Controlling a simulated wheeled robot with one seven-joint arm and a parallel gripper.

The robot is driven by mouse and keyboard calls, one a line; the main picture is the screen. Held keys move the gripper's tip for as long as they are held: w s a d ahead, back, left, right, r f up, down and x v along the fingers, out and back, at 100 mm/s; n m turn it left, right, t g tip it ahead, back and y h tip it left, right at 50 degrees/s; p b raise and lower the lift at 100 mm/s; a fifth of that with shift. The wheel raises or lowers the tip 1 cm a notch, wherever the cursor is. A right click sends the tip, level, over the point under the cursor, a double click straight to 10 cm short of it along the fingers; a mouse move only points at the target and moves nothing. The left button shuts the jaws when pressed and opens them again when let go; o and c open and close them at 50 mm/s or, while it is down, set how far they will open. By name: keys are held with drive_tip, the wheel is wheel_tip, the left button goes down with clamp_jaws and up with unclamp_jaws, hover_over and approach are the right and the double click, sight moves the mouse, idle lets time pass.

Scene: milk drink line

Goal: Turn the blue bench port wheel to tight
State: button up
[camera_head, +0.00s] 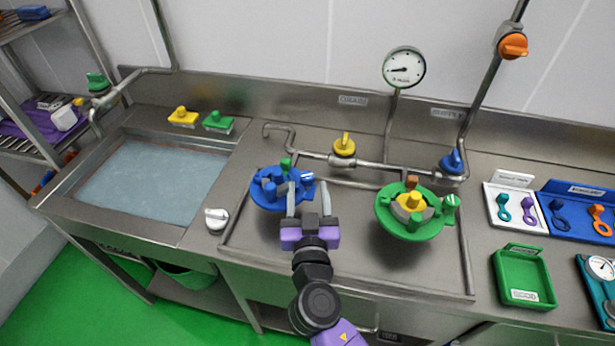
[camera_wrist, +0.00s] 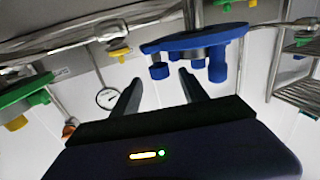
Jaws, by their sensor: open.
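The blue bench port wheel (camera_head: 264,196) is a flat round disc with upright blue pegs, on the bench right of the sink. It also shows in the wrist view (camera_wrist: 185,42), where the picture is turned over and the pegs point down. My gripper (camera_head: 300,190) is open, its fingers reaching over the near right part of the wheel. I cannot tell whether the fingers touch a peg.
A green wheel (camera_head: 385,210) with a yellow centre stands to the right. A pipe with a yellow valve (camera_head: 344,145) and a blue valve (camera_head: 453,162) runs behind. A sink (camera_head: 150,175) lies left, with a white knob (camera_head: 216,218) beside it. A green tray (camera_head: 522,275) sits right.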

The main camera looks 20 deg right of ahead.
sight(307, 182)
drive_tip(key=shift+p+x, duration=0.35)
drive_tip(key=shift+x, duration=1.3)
clamp_jaws()
